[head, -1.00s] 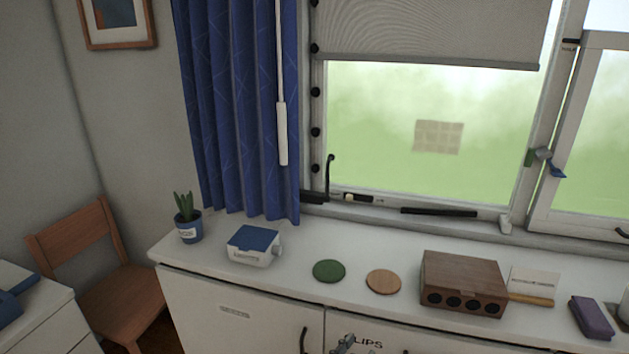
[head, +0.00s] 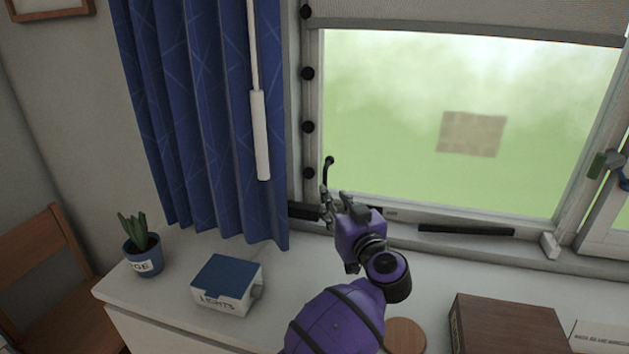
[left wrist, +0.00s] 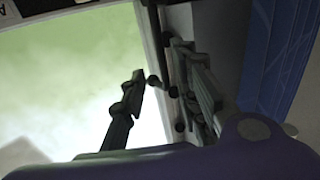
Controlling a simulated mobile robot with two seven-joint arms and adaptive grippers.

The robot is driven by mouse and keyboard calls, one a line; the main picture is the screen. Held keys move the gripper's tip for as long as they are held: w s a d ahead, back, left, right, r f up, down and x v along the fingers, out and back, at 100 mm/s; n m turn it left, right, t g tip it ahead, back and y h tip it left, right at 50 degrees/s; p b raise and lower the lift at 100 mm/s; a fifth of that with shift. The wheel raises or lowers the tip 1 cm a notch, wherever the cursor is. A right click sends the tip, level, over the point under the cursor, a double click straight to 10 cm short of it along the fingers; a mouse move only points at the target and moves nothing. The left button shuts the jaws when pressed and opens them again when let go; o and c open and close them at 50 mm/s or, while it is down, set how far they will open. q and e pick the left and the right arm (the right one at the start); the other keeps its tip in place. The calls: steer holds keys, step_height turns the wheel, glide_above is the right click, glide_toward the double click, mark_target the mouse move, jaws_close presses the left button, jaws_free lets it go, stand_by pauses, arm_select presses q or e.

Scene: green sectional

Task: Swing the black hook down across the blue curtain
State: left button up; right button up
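The black hook (head: 328,168) stands upright at the lower left corner of the window, its bent tip showing above my gripper; its lower part is hidden behind the fingers. The blue curtain (head: 205,120) hangs to its left; in the left wrist view the curtain (left wrist: 285,60) is at the right. My left gripper (head: 332,203) is at the hook's lower part. In the left wrist view its fingers (left wrist: 160,98) are apart, with a small dark rounded end between them, perhaps the hook's tip. I cannot tell whether they touch the hook. My right gripper is out of view.
A white wand (head: 260,135) hangs before the curtain's right edge. Black knobs (head: 308,127) line the window frame. A dark bar (head: 465,230) lies on the sill. A blue-lidded box (head: 227,284), a potted plant (head: 142,255) and a wooden box (head: 508,328) stand on the counter.

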arm_select(q)
steer(key=x, duration=0.5)
steer(key=shift+w+a+r+b, duration=0.15)
steer(key=shift+w+a+b, duration=0.05)
steer(key=shift+w+b, duration=0.15)
steer(key=shift+w+a+r, duration=0.1)
steer(key=shift+w+a, duration=0.1)
steer(key=shift+w, duration=0.4)
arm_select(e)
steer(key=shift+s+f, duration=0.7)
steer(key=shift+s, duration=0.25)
arm_select(q)
steer(key=c, duration=0.7)
jaws_close()
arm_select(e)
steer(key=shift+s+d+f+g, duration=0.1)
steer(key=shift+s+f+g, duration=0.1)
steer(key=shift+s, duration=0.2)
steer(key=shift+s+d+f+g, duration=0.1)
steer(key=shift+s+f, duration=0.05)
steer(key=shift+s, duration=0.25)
